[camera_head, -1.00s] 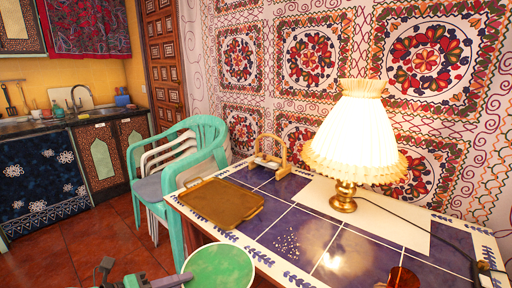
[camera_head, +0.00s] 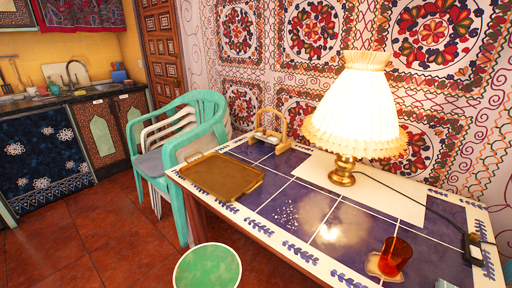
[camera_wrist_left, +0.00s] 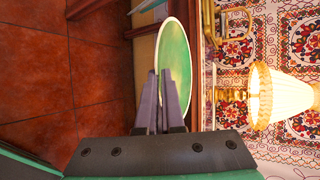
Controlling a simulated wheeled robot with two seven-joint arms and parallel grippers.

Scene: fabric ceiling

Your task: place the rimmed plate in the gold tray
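The rimmed plate (camera_head: 208,267) is round and green with a pale rim. It shows at the bottom of the head view, in front of the table's near edge and apart from the tray. The gold tray (camera_head: 222,177) lies empty on the table's left end. In the left wrist view the plate (camera_wrist_left: 176,62) appears nearly edge-on. My left gripper (camera_wrist_left: 163,85) has its grey fingers close together on the plate's rim there. The left gripper is outside the head view. I cannot make out my right gripper in either view.
The tiled table (camera_head: 336,211) bears a lit lamp (camera_head: 355,110), a wooden stand (camera_head: 270,132) behind the tray and a red cup (camera_head: 395,257) at the near right. Green plastic chairs (camera_head: 190,110) stand close to the table's left end. Floor (camera_head: 60,245) is clear at left.

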